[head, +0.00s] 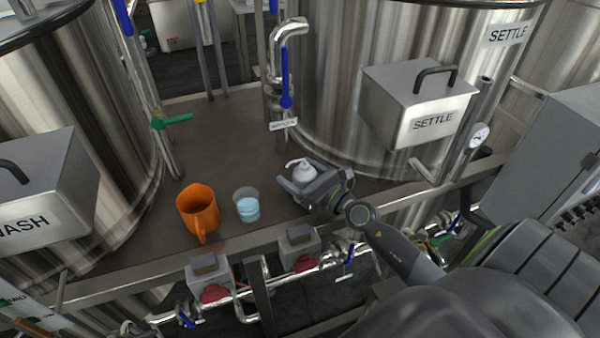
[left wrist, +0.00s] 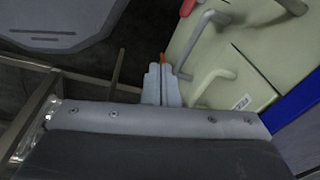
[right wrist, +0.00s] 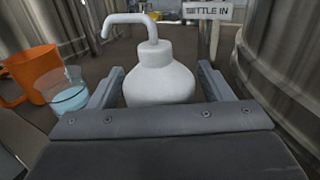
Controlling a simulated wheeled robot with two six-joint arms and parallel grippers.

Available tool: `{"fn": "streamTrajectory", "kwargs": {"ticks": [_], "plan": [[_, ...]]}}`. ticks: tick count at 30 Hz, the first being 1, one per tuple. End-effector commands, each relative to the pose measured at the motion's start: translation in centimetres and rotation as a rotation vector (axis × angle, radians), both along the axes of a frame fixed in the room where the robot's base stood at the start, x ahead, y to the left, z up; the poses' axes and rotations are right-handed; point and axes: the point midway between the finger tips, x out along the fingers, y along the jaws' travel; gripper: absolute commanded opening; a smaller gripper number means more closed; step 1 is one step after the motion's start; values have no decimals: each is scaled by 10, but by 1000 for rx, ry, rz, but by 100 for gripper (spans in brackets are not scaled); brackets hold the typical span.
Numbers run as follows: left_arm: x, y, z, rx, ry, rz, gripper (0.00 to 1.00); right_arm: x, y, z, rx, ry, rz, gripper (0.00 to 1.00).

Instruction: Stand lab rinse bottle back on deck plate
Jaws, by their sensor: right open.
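The white lab rinse bottle (head: 301,169) with its bent spout stands upright at the deck plate (head: 225,140), in front of the SETTLE tank. Its base is hidden by my gripper, so contact with the plate cannot be seen. My right gripper (head: 297,178) is open around the bottle. In the right wrist view the bottle (right wrist: 158,82) sits between the two spread fingers, with a small gap on each side. My left gripper (left wrist: 162,85) shows only in the left wrist view, with its fingers together and nothing visible between them, away from the bottle.
An orange mug (head: 198,209) and a clear cup of blue liquid (head: 247,206) stand on the plate left of the bottle. The SETTLE tank (head: 335,100) rises close behind, with a blue-handled valve pipe (head: 286,75). The plate's middle, behind the cups, is clear.

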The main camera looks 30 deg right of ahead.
Motion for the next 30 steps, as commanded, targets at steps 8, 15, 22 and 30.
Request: {"fn": "streamTrajectory", "kwargs": {"ticks": [8, 15, 22, 30], "plan": [[0, 0, -1, 0, 0, 0, 0, -16, -4, 0, -3, 3, 0, 73], [1, 0, -15, 0, -1, 0, 0, -62, -14, -2, -4, 3, 1, 73], [1, 0, -30, 0, -1, 0, 0, -99, -21, -1, -3, 3, 2, 73], [1, 0, -38, -1, -1, 0, 0, -117, -25, 2, -1, 1, 0, 73]]}}
